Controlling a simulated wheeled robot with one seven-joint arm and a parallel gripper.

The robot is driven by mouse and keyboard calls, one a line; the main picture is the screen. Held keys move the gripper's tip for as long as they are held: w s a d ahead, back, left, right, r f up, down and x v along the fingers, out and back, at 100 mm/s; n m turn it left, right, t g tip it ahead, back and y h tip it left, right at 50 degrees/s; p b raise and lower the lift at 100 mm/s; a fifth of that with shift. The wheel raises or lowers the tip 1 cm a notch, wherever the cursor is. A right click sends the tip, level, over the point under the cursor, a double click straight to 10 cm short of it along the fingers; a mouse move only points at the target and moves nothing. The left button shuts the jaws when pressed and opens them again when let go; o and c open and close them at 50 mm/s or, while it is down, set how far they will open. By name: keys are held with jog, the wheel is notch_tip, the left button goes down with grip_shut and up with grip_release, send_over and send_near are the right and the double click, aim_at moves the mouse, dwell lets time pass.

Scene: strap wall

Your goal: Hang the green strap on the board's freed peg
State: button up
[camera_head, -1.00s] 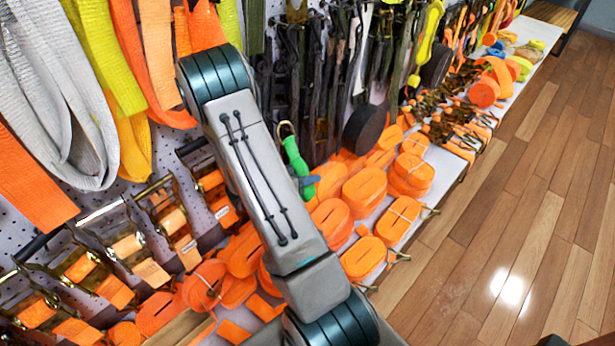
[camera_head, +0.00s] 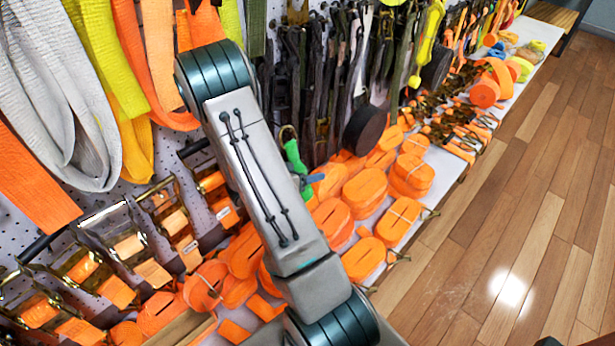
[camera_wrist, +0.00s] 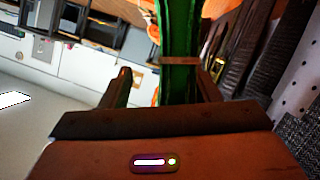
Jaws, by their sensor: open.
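The green strap (camera_head: 294,158) hangs beside my forearm in the head view, just below a metal ring; my arm hides part of the area around it. In the wrist view the green strap (camera_wrist: 180,30) runs down between the fingers, with a brownish band across it. My gripper (camera_wrist: 166,78) is open, its two dark fingers on either side of the strap with a gap at the left finger. Contact at the right finger cannot be told. My gripper is hidden in the head view.
Grey, yellow and orange straps (camera_head: 150,60) hang at the upper left. Dark straps (camera_head: 320,80) crowd the board to the right of my arm. Orange coiled straps (camera_head: 365,190) cover the white shelf below. The wooden floor (camera_head: 510,220) at right is clear.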

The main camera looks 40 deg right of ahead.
notch_tip(320, 180, up, 3)
jog(key=shift+f+p, duration=0.1)
jog(key=shift+p, duration=0.35)
jog(key=s+d+r+p, duration=0.2)
jog(key=s+d+r, duration=0.3)
jog(key=s, duration=0.5)
jog(key=shift+s+d+r, duration=0.15)
jog(key=shift+d+r, duration=0.15)
jog(key=shift+r, duration=0.5)
